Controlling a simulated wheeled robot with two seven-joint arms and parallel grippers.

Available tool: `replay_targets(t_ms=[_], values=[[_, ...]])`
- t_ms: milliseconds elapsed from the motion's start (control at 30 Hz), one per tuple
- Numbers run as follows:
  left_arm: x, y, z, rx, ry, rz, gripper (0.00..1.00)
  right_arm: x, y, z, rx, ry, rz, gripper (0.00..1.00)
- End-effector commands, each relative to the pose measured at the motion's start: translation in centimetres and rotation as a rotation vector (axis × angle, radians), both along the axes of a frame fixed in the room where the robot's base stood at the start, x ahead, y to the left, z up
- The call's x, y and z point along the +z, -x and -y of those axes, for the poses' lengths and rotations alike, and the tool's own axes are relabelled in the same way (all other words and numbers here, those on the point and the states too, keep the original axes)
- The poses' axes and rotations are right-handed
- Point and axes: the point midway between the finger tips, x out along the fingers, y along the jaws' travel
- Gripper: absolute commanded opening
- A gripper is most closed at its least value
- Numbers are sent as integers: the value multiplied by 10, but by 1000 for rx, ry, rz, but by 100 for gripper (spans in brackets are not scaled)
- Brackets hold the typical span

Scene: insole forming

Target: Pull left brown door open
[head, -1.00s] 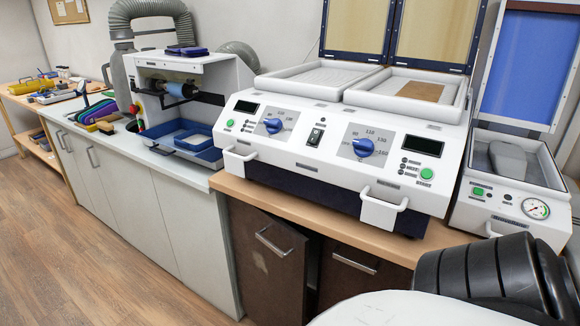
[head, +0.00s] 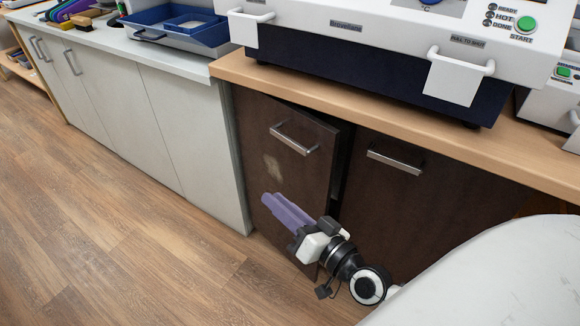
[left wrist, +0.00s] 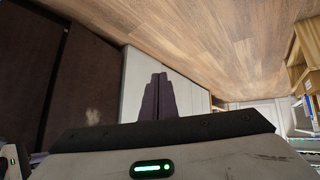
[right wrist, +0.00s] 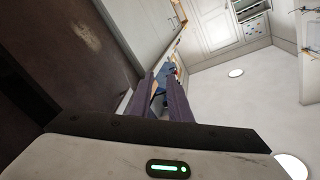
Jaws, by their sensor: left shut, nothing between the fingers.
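The left brown door (head: 262,140) stands slightly ajar, with a dark gap along its right edge. Its metal bar handle (head: 294,138) is near the top, and a pale scuff marks its face. My right gripper (head: 272,205) is low in front of this door, below the handle and apart from it. In the right wrist view its purple fingers (right wrist: 158,80) are apart with nothing between them. My left gripper's fingers (left wrist: 159,78) are shut together and empty; brown door surface (left wrist: 90,85) with the scuff shows to their left. The left gripper is outside the head view.
The right brown door (head: 400,200) is closed and has its own handle (head: 394,161). A wooden worktop (head: 330,105) carrying a white machine (head: 400,20) overhangs the doors. White cabinets (head: 170,120) adjoin on the left. The wooden floor (head: 130,220) in front is clear.

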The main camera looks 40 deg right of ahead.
Motion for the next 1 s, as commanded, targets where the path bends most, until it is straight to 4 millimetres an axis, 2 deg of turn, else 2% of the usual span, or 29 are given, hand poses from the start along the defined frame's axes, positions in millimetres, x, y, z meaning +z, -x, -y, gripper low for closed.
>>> replay_targets(t_ms=[33, 200, 300, 467, 567, 800, 1000], values=[[-32, -1, 2, -1, 6, 6, 0, -12, -10, 18, -49, -70, 64, 17], [-54, -3, 5, -2, 20, 18, 0, 4, -26, 68, -180, -264, 192, 17], [-59, -4, 6, -2, 25, 23, 0, 9, -28, 84, -223, -329, 224, 17], [-58, -4, 7, -2, 26, 23, 0, 15, -34, 95, -250, -368, 242, 17], [-55, -4, 6, -3, 25, 22, 0, 20, -45, 98, -252, -371, 244, 17], [-53, -3, 6, -6, 18, 20, 0, 29, -89, 104, -250, -371, 243, 17], [-54, -3, 5, -7, 16, 17, 0, 34, -117, 109, -249, -369, 241, 17]])
